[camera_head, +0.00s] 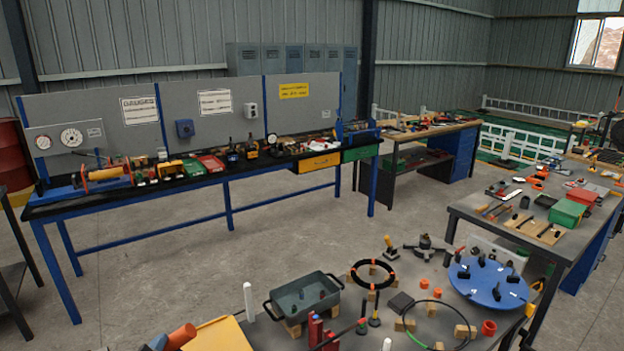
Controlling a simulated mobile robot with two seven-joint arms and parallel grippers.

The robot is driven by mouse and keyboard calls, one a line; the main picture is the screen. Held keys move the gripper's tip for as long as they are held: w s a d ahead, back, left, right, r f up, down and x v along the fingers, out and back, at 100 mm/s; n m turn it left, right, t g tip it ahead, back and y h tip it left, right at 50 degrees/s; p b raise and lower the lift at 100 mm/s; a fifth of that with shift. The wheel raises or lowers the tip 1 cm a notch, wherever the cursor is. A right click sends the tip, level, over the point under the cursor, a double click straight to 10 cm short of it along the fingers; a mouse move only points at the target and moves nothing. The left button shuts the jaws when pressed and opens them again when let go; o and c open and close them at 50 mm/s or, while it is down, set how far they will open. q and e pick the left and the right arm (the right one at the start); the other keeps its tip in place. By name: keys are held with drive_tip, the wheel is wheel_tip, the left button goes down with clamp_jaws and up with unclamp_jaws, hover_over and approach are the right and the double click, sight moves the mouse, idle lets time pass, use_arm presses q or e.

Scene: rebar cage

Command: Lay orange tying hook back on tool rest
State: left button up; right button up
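I cannot pick out the orange tying hook for certain in the head view. A rounded orange piece (181,335) shows at the bottom edge, partly cut off, beside a yellow panel (222,337); I cannot tell what it is. I cannot identify the tool rest for certain either. Wooden boards with dark tools (538,230) lie on the right bench, with small orange-handled tools (484,207) to their left. Neither of my grippers is in view.
The near table holds a grey tray (306,299), a black ring (372,274), a blue round plate (489,283) and upright rods. A long workbench (120,204) stands at the back left. The grey right bench (470,214) is crowded. Concrete floor (190,270) between them is clear.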

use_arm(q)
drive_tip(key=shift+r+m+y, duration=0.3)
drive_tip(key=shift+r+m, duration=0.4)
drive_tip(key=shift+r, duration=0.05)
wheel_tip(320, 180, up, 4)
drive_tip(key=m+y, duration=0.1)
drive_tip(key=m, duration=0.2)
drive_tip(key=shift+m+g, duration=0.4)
